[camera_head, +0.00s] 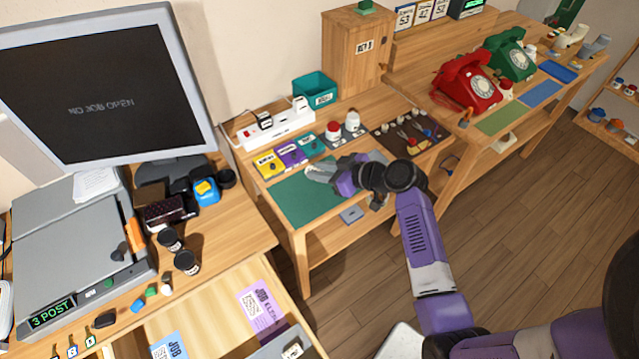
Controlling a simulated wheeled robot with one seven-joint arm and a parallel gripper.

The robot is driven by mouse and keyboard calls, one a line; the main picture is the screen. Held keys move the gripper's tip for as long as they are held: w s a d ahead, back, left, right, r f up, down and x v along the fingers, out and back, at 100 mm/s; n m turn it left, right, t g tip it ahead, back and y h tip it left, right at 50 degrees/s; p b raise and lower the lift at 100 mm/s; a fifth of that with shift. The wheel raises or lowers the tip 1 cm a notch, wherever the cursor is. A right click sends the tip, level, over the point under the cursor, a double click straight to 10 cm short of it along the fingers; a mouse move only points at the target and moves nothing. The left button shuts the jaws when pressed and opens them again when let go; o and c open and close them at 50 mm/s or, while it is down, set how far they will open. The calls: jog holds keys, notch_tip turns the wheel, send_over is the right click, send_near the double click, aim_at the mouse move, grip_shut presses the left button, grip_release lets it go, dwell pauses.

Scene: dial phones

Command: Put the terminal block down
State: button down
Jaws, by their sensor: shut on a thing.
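My gripper (322,174) is shut, low over the green mat (303,204) on the middle bench, its fingers pointing left. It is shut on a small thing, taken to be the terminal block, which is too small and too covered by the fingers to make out. I cannot tell whether that thing touches the mat.
Yellow, purple and teal bins (291,154) stand behind the mat, with a power strip (275,126) beyond. A dark tray (413,133) of small tools lies to the right. A red phone (467,84) stands on the right bench. The mat's front part is clear.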

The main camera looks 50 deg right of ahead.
aim_at(320, 192)
jog(key=shift+f, duration=3)
jog(key=shift+f, duration=0.15)
jog(key=c, duration=1.2)
grip_release()
jog(key=shift+c, duration=0.2)
